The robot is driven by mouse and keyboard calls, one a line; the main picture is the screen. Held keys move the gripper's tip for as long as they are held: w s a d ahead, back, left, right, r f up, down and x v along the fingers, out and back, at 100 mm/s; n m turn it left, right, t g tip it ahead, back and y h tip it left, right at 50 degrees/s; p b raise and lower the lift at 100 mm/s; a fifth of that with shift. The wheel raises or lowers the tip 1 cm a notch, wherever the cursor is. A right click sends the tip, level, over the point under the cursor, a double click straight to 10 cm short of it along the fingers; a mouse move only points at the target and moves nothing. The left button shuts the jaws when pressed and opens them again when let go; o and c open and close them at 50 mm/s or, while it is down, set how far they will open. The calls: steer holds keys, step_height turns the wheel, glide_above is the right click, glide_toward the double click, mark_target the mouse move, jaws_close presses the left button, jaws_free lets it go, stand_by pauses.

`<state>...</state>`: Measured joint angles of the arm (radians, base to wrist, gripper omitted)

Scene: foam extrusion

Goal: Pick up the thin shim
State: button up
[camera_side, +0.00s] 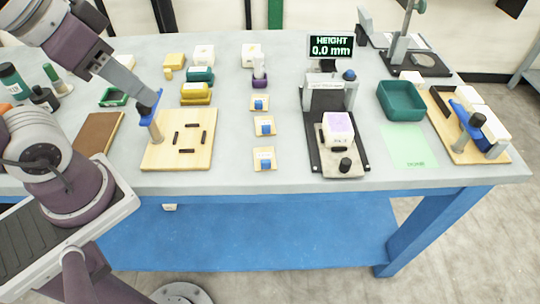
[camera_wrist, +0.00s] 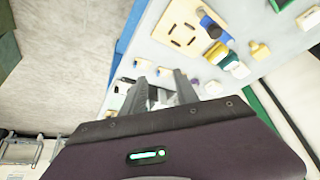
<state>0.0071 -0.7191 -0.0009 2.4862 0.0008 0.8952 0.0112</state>
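Three small wooden pads with blue pieces and white labels stand in a column at mid-table in the side view: a far pad (camera_side: 259,103), a middle pad (camera_side: 265,127) and a near pad (camera_side: 264,158). The labels are too small to read, so I cannot tell which holds the thin shim. My gripper (camera_side: 138,88) is up at the left, near the blue-topped post on a wooden board, well away from the pads. In the wrist view my gripper (camera_wrist: 164,88) shows two fingers apart, with nothing visibly held between them.
The wooden board (camera_side: 198,155) bears several dark strips and the blue-topped post (camera_side: 156,130). A height gauge (camera_side: 332,95) reading 0.0 mm holds a white block (camera_side: 338,128). A green bin (camera_side: 400,100) and green sheet (camera_side: 408,148) lie right. Foam blocks (camera_side: 204,55) stand behind.

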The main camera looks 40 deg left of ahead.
steer(key=w+d+f+m+g, duration=0.1)
steer(key=w+d+m+g, duration=0.1)
steer(key=w, duration=0.4)
steer(key=m+g, duration=0.3)
steer(key=m, duration=0.3)
glide_above(266, 161)
steer(key=a, duration=0.1)
step_height(266, 161, down, 14)
steer(key=f, duration=0.4)
steer(key=d+f, duration=0.1)
steer(key=f, duration=0.1)
steer(key=shift+f, duration=0.65)
jaws_close()
